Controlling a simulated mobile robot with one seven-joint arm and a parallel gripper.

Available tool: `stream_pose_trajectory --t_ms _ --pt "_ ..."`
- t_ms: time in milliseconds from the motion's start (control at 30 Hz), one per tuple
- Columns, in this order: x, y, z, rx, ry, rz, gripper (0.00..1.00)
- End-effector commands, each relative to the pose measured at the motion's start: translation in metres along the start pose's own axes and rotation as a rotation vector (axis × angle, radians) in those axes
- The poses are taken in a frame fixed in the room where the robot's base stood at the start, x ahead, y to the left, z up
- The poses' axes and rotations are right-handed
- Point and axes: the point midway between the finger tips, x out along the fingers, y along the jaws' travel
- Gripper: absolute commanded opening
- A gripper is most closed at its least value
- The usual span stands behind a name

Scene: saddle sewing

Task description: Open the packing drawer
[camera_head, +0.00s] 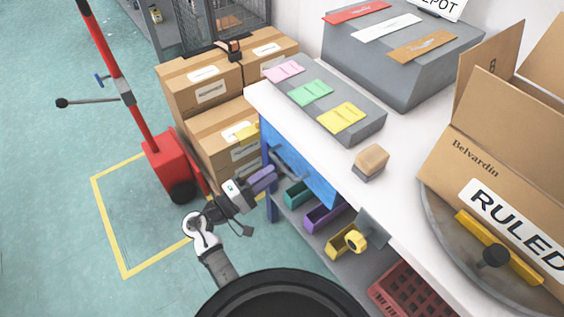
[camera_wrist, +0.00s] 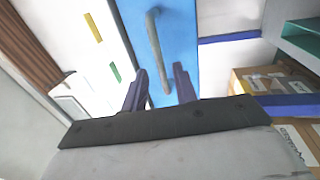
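The packing drawer has a blue front (camera_head: 318,178) under the white worktop, and it looks shut. The blue front also fills the middle of the wrist view (camera_wrist: 182,35). Its grey bar handle (camera_head: 287,167) shows beside my fingers in the head view. In the wrist view the handle (camera_wrist: 155,42) runs away from between my fingers. My gripper (camera_head: 266,178) has purple fingers, and they are apart in the wrist view (camera_wrist: 160,70). The handle's near end appears between the fingers, with gaps on both sides. I cannot tell how deep it sits.
Cardboard boxes (camera_head: 215,90) are stacked left of the worktop (camera_head: 400,170), close to my gripper. A red lifter (camera_head: 168,165) stands farther left. Coloured bins (camera_head: 325,215) and a red crate (camera_head: 405,292) sit below the worktop. Floor inside the yellow outline (camera_head: 130,220) is largely clear.

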Motion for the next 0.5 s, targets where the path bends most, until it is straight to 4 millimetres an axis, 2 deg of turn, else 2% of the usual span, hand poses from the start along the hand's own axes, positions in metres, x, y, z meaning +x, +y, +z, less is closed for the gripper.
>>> stream_pose_trajectory --t_ms 33,200,333,500 --pt "0.011 0.002 0.0 -0.001 -0.003 0.0 0.29" --pt "0.037 0.001 0.0 -0.001 -0.001 0.0 0.29" --pt "0.048 0.001 0.0 0.0 -0.001 0.0 0.29" --pt "0.053 0.0 0.0 0.0 0.0 0.0 0.29"
